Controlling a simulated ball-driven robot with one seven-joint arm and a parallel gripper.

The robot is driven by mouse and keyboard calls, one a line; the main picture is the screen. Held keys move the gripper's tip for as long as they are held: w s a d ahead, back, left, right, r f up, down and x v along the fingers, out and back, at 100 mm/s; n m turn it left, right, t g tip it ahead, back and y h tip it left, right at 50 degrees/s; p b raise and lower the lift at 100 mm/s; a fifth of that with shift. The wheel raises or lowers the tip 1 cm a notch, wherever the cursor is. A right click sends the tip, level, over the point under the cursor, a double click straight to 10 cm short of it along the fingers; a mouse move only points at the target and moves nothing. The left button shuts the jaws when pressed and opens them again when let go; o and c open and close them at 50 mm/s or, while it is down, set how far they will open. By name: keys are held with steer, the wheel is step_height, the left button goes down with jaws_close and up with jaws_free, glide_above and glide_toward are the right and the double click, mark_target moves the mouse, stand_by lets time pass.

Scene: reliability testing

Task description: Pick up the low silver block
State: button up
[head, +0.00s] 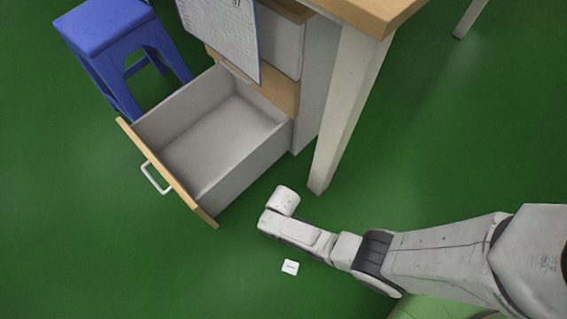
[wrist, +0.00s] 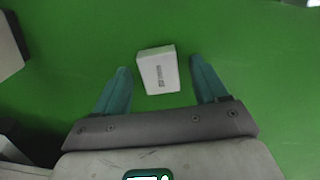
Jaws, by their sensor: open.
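The low silver block (wrist: 157,70) is a small pale box with dark print on its top, lying flat on the green floor. In the head view the block (head: 290,267) lies just below the end of my arm. In the wrist view my gripper (wrist: 160,67) is open, with one teal finger to each side of the block and green floor showing between each finger and the block. I cannot tell how high the fingertips are above the floor. In the head view the fingers are hidden.
An open, empty drawer (head: 206,135) with a wooden front juts out to the upper left of my arm. A white table leg (head: 342,115) stands right of it. A blue stool (head: 108,35) is at the upper left. The floor around the block is clear.

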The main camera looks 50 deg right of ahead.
steer(key=c, duration=1.2)
steer(key=shift+r, duration=0.1)
